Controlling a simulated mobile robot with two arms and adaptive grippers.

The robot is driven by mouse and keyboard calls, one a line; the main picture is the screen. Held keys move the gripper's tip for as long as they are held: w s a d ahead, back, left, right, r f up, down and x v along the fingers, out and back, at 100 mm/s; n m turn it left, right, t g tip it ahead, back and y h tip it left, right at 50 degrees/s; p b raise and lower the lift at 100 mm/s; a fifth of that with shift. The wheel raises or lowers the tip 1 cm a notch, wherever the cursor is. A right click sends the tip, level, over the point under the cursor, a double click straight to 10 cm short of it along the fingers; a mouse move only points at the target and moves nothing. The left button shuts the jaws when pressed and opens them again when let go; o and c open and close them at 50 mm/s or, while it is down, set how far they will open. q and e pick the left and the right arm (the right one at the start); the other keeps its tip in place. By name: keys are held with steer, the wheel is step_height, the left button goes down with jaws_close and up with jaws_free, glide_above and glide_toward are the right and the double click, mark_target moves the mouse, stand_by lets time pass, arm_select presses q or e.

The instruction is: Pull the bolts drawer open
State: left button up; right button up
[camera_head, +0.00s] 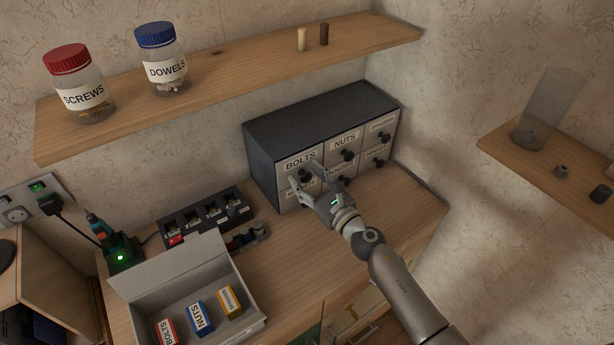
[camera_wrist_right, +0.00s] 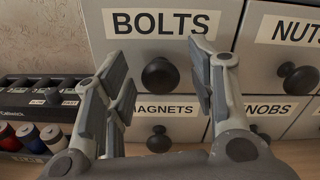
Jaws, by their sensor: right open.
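The bolts drawer (camera_wrist_right: 128,48) is at the upper left of a dark drawer cabinet (camera_head: 310,118) on the bench. Its front looks flush with the drawers around it. Its round black knob (camera_wrist_right: 160,74) shows between the spread fingers of my right gripper (camera_wrist_right: 158,88) in the wrist view. My right gripper (camera_head: 308,182) is open in front of the cabinet's left column in the head view. The fingers do not grip the knob. How far the fingertips are from the drawer front is hard to tell. My left gripper is not in view.
The nuts drawer (camera_wrist_right: 292,60) is to the right, and the magnets drawer (camera_wrist_right: 185,128) is below. A black rack (camera_head: 205,215) and an open grey box (camera_head: 165,275) with small cartons stand left of the cabinet. A wooden shelf (camera_head: 230,75) with jars hangs above.

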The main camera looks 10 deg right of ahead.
steer(key=shift+w+a, duration=0.15)
steer(key=shift+w, duration=0.2)
steer(key=shift+c, duration=0.2)
jaws_close()
steer(key=shift+s+d+f, duration=0.15)
steer(key=shift+s+d, duration=0.05)
steer(key=shift+s, duration=0.25)
steer(key=v, duration=0.9)
steer(key=shift+b, duration=0.45)
steer(key=shift+o, duration=0.2)
jaws_free()
